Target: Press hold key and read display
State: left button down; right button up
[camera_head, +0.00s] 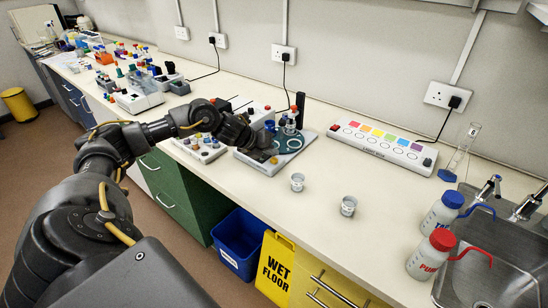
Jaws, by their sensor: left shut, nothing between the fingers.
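My left gripper (262,150) is shut and empty, over the front left part of a grey bench instrument (283,163). The instrument carries a blue-capped bottle, small red-topped parts and a ring-shaped place on its top. The gripper hides part of its front, and I cannot tell whether the fingertips touch it. I cannot make out a hold key or a display reading at this size. My right gripper is not in view.
A long white strip with coloured squares (384,151) lies to the right. Two small metal cups (297,182) (348,206) stand in front. Red-capped and blue-capped wash bottles (431,255) (441,213) stand by the sink (487,293). A rack of vials (199,150) is left of the instrument.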

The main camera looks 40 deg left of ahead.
aim_at(271, 164)
pick_arm(q)
jog(key=shift+r, duration=0.25)
notch_tip(271, 164, up, 6)
jog(key=p, duration=0.5)
jog(key=shift+f, duration=0.1)
dwell(0.4)
dwell(0.4)
